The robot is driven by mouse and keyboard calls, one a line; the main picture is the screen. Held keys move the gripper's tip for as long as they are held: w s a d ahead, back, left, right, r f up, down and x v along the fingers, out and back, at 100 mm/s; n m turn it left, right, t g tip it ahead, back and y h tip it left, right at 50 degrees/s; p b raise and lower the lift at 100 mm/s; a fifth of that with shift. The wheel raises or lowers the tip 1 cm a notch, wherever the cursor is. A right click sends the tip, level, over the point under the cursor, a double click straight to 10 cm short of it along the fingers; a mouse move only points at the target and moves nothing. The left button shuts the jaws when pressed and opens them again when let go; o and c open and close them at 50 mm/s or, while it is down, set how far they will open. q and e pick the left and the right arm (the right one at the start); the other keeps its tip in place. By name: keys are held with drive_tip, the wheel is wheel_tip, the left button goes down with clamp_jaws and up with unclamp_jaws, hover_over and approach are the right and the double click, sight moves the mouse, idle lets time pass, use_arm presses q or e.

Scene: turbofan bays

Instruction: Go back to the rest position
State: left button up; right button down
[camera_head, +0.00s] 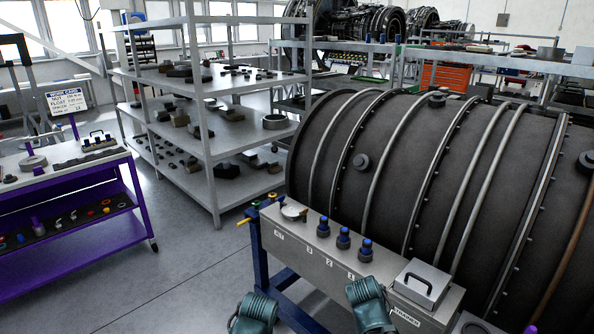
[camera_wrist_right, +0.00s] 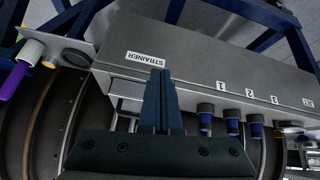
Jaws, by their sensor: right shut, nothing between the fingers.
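My right gripper (camera_wrist_right: 160,78) is in the right wrist view, its two dark fingers pressed together with nothing between them. Behind it is the grey panel box labelled STRAINER, 1, 2 and 3 (camera_wrist_right: 200,60). In the head view, a dark teal part of my right arm (camera_head: 370,305) stands in front of this box (camera_head: 300,252), at the lower middle. A similar part of my left arm (camera_head: 255,313) shows at the bottom edge, further left. Its fingers cannot be made out. Neither arm visibly holds anything.
Blue-topped fittings (camera_head: 343,238) and a handled lid (camera_head: 420,283) sit on the box. A large dark engine casing (camera_head: 400,150) stands behind it. A purple cart (camera_head: 70,250) and a grey shelf rack (camera_head: 215,190) are to the left, with clear floor (camera_head: 170,290) between.

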drive_tip(key=s+a+f+n+g+y, duration=0.2)
drive_tip(key=s+a+n, duration=0.3)
drive_tip(key=a, duration=0.5)
drive_tip(key=s+a+f+n+g+y, duration=0.1)
drive_tip(key=s+a+n+g, duration=0.1)
drive_tip(key=s+a+n, duration=0.4)
drive_tip(key=a, duration=0.5)
drive_tip(key=shift+a+f+n+g+y, duration=0.2)
drive_tip(key=shift+f+n+g+y, duration=0.15)
drive_tip(key=shift+n+g+y, duration=0.05)
